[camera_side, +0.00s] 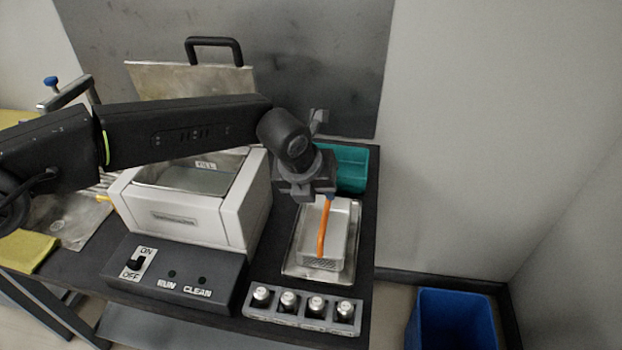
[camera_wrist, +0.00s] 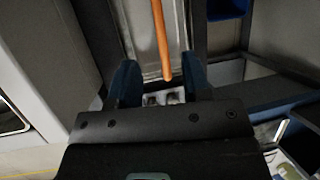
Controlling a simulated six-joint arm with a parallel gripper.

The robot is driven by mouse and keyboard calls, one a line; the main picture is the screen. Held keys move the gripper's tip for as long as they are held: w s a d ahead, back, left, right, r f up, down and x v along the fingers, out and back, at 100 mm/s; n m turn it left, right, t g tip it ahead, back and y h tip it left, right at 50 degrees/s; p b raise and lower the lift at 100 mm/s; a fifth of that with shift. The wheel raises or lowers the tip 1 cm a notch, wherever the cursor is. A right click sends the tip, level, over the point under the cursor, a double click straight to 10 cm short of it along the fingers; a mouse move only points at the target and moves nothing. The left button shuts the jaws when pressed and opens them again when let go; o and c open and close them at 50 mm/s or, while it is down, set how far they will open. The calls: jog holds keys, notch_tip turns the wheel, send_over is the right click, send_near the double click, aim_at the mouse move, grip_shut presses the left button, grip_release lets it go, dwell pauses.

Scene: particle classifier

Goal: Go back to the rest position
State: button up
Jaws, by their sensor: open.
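My gripper (camera_side: 318,196) hangs over the back end of a metal basket (camera_side: 341,238) in the side view. An orange handle (camera_side: 323,228) rises from the basket just below my gripper. In the wrist view my gripper (camera_wrist: 158,70) is open, its two blue fingers spread apart. The orange handle (camera_wrist: 160,38) appears between them, and neither finger is seen pressing on it. Whether the handle's top touches a finger is hidden in the side view.
The basket sits on a metal tray (camera_side: 290,270). A white machine (camera_side: 180,218) with its lid raised stands left, under my arm. A teal bin (camera_side: 352,165) is behind, a rack of bottles (camera_side: 262,315) in front. A blue bin (camera_side: 450,320) stands on the floor.

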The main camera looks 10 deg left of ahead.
jog(key=s+a+r+n, duration=0.4)
jog(key=a+r+n, duration=0.45)
jog(key=a, duration=0.25)
jog(key=s+a+r+n, duration=0.5)
jog(key=a+r+n, duration=0.2)
jog(key=a+r, duration=0.3)
jog(key=s+a+f+n+y, duration=0.1)
jog(key=s+a+f+n, duration=0.1)
jog(key=s+a+n, duration=0.6)
jog(key=s+a+f+n+t+y, duration=0.1)
jog(key=s+a+f+n, duration=0.2)
jog(key=s+a+n, duration=0.5)
jog(key=s+n, duration=0.4)
jog(key=s, duration=0.1)
jog(key=shift+s+f, duration=0.25)
